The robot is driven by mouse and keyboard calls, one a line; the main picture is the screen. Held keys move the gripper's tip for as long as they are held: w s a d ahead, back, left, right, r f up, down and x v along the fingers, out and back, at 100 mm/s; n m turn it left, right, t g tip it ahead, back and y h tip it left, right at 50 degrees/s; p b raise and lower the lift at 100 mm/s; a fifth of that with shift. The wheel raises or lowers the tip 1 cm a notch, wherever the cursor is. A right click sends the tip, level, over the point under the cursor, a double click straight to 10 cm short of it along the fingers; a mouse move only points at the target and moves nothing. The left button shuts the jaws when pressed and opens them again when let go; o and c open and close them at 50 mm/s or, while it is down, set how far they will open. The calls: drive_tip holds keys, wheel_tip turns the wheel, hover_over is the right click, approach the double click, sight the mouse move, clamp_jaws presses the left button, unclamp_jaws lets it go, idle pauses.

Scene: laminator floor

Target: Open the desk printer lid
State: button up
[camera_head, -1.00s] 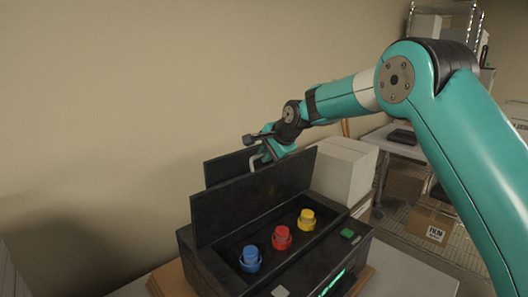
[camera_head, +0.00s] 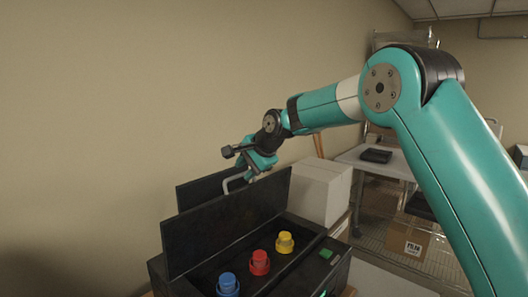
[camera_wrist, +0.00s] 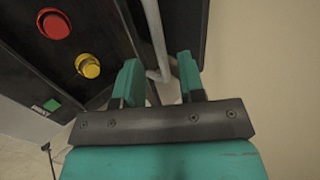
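The black desk printer (camera_head: 335,272) stands at the lower middle of the head view. Its black lid (camera_head: 222,232) stands roughly upright above the cavity, which shows blue, red and yellow caps. A second dark panel (camera_head: 205,188) shows behind the lid. My gripper (camera_head: 246,172) is at the lid's top edge, on its rear side, beside a grey bent handle (camera_head: 233,182). In the wrist view, my gripper's two teal fingers (camera_wrist: 160,72) are apart, with the grey handle (camera_wrist: 157,40) running between them. Whether either finger touches it is unclear.
A plain wall is close behind and left of the printer. A white box (camera_head: 322,190) stands just right of it. Farther right are a table with a dark device (camera_head: 376,155), wire shelving and a cardboard box (camera_head: 408,241).

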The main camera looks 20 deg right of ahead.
drive_tip(key=b+v, duration=0.4)
drive_tip(key=v, duration=0.9)
drive_tip(key=shift+s+d+r, duration=0.15)
drive_tip(key=shift+s+r, duration=0.1)
drive_tip(key=s+a+f+n+g+b, duration=0.3)
drive_tip(key=s+f+n+b, duration=0.3)
drive_tip(key=s+f, duration=0.8)
drive_tip(key=s+a+f+n+g+b, duration=0.3)
drive_tip(key=s+f+n+b, duration=0.3)
drive_tip(key=s+f+n, duration=0.7)
drive_tip(key=s+f, duration=0.2)
drive_tip(key=s, duration=0.8)
drive_tip(key=shift+s+f+g+b, duration=0.3)
drive_tip(key=shift+s+f+g, duration=0.05)
drive_tip(key=shift+s+g, duration=0.05)
